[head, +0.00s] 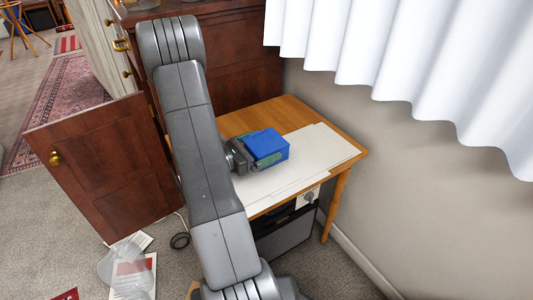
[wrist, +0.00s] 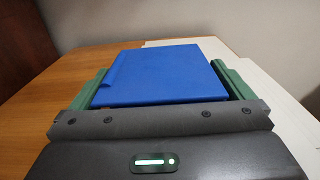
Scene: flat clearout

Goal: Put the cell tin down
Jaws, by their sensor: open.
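The cell tin is a blue box (head: 268,145) on the small wooden table, on or just above the white sheets. In the wrist view the blue tin (wrist: 160,76) lies between the two green fingers of my gripper (wrist: 165,82). A narrow gap shows beside the tin at the right finger. In the head view my gripper (head: 256,152) reaches around the tin from the left. The jaws are open. The underside of the tin is hidden, so I cannot tell directly whether it touches the sheets.
The wooden table (head: 285,108) carries white sheets (head: 333,146) and stands against the wall under a white curtain (head: 400,50). A dark cabinet door (head: 105,165) hangs open at left. A clear plastic bag (head: 120,265) and papers lie on the floor. A dark box (head: 285,236) stands under the table.

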